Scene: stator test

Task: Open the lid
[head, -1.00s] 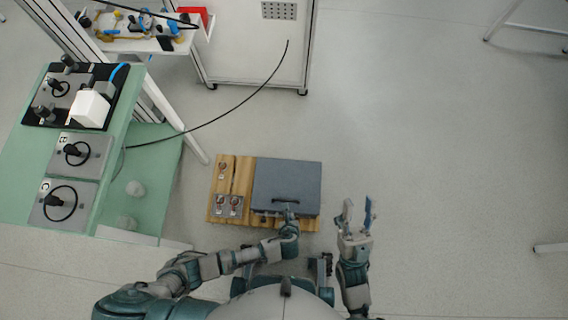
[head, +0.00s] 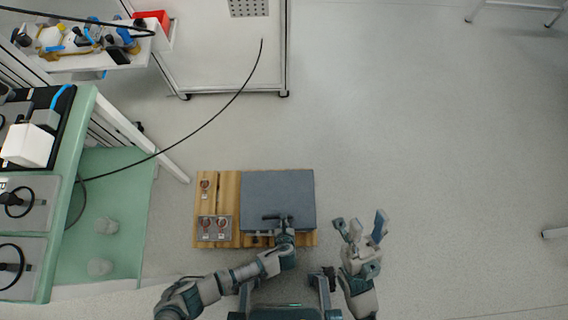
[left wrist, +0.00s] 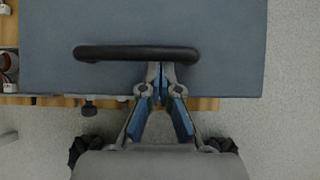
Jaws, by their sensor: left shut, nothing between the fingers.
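The lid (head: 278,190) is a flat blue-grey panel lying closed on a wooden base (head: 206,238) in the head view. It fills the top of the left wrist view (left wrist: 220,50). A dark bar handle (left wrist: 110,53) runs along its near edge. My left gripper (left wrist: 161,72) is shut and empty, its fingertips at the near side of the handle, right of its middle. I cannot tell whether they touch it. The handle hides the very ends of the fingertips. My right gripper (head: 360,232) is open and empty, to the right of the lid, over the floor.
A green bench (head: 70,180) with labelled panels stands at the left.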

